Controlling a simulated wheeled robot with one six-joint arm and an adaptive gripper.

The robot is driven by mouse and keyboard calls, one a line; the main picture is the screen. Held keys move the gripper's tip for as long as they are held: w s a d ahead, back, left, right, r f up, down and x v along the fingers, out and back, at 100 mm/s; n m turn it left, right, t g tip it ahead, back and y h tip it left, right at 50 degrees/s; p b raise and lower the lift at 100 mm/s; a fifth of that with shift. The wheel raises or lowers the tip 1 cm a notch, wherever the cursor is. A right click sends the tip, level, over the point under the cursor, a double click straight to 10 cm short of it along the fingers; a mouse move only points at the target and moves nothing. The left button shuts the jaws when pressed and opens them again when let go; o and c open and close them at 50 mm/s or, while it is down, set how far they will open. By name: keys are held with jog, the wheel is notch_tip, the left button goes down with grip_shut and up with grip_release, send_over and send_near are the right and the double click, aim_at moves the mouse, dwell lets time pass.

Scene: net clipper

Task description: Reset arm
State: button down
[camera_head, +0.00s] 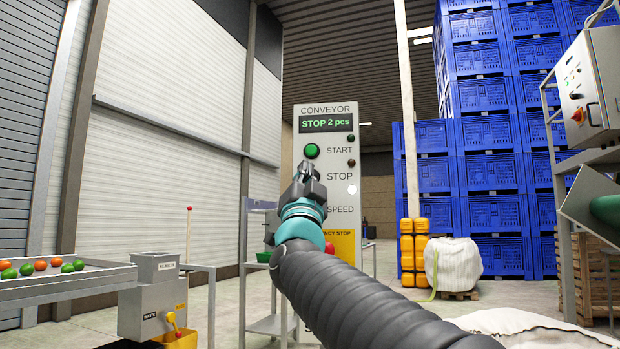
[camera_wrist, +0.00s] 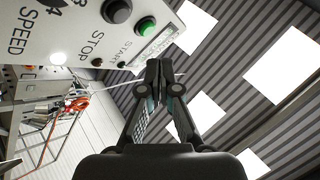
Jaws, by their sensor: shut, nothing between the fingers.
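My gripper (camera_head: 307,169) is shut and empty. In the head view it is raised in front of the conveyor control panel (camera_head: 337,118), just below the green START button (camera_head: 311,150). The panel's display reads "STOP 2 pcs". My gripper hides the panel's left middle part, including the button beside STOP. In the wrist view the closed fingertips (camera_wrist: 159,75) are near the panel's edge, by the display (camera_wrist: 155,46). The green button (camera_wrist: 146,26) and a dark button (camera_wrist: 117,11) show there. I cannot tell whether the fingertips touch the panel.
A sorting tray (camera_head: 70,284) with red and green round items stands at the left, beside a grey box labelled REJECTS (camera_head: 152,300). Blue crates (camera_head: 490,170) are stacked at the back right. A grey control box (camera_head: 592,85) is at the right edge. A white sack (camera_head: 452,265) stands on a pallet.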

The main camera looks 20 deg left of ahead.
dwell(0.3)
jog(key=w+a+f+n+g+y, duration=0.1)
jog(key=a+f+n+g+y, duration=0.3)
jog(key=f, duration=0.4)
jog(key=w+a+f+n+g+y, duration=0.2)
jog(key=a+f+n+g, duration=0.1)
jog(key=a+f+g, duration=0.3)
jog(key=s+d+f+n+g+h, duration=0.1)
jog(key=s+d+f+g+h, duration=0.15)
jog(key=f, duration=0.55)
jog(key=s+d+f+n+g+h, duration=0.1)
jog(key=d+f+g, duration=0.15)
jog(key=f, duration=0.55)
jog(key=s+d+f+g+h+p, duration=0.1)
jog(key=s+d+f+g+h, duration=0.1)
jog(key=s+d+f, duration=0.5)
jog(key=s+d+f+g+h, duration=0.3)
jog(key=d+f, duration=0.7)
jog(key=d, duration=0.2)
jog(key=s+d+f+m+h, duration=0.2)
jog(key=s+d+f, duration=0.1)
jog(key=s+d, duration=0.5)
jog(key=s+d+f+m+h+p, duration=0.1)
jog(key=s+d+f, duration=0.3)
jog(key=s+d, duration=0.5)
jog(key=d+m+h, duration=0.1)
jog(key=d, duration=0.4)
jog(key=shift+s+m+g+p, duration=0.3)
jog(key=shift+g, duration=0.1)
